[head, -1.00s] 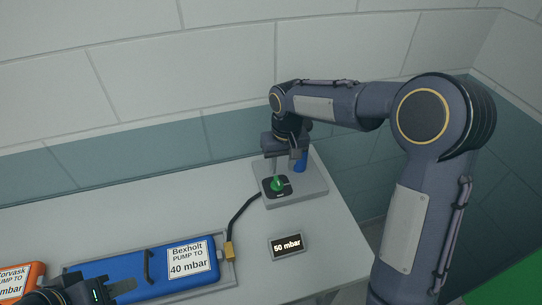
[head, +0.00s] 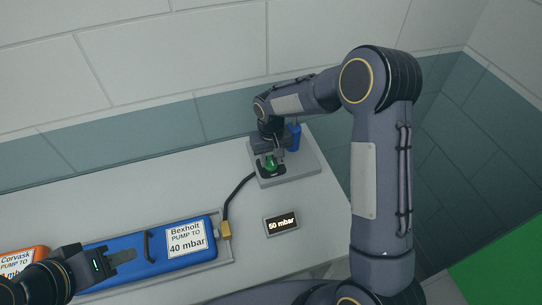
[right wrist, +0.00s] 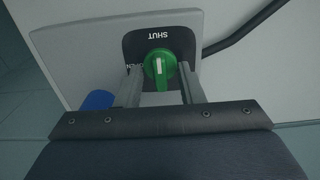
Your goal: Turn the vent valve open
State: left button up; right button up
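The vent valve is a green knob (head: 271,161) on a black plate on a grey block at the back of the table. In the right wrist view the green knob (right wrist: 160,66) has a white mark pointing towards the word SHUT; OPEN is at the left, partly covered by a finger. My right gripper (right wrist: 160,80) is open, one finger on each side of the knob, apparently with small gaps. It also shows in the head view (head: 270,153), over the valve. My left gripper (head: 124,257) is over the blue Bexholt case (head: 160,259); its finger gap is not clear.
A 50 mbar display (head: 281,225) stands on the table in front of the valve. A black hose runs from the valve block to a brass fitting (head: 224,230) at the blue case. A blue part (head: 295,137) stands behind the knob. An orange Corvask case (head: 22,262) is far left.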

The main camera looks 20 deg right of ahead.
grip_shut()
jog(key=shift+n, duration=0.3)
jog(key=shift+f+n+b, duration=0.1)
jog(key=shift+n+b, duration=0.9)
jog(key=shift+n, duration=0.2)
jog(key=n+b, duration=0.1)
jog(key=n, duration=0.3)
jog(key=shift+n+b, duration=0.3)
jog(key=shift+b, duration=0.05)
jog(key=n, duration=0.5)
jog(key=shift+b, duration=0.4)
jog(key=n, duration=0.5)
jog(key=shift+n, duration=0.3)
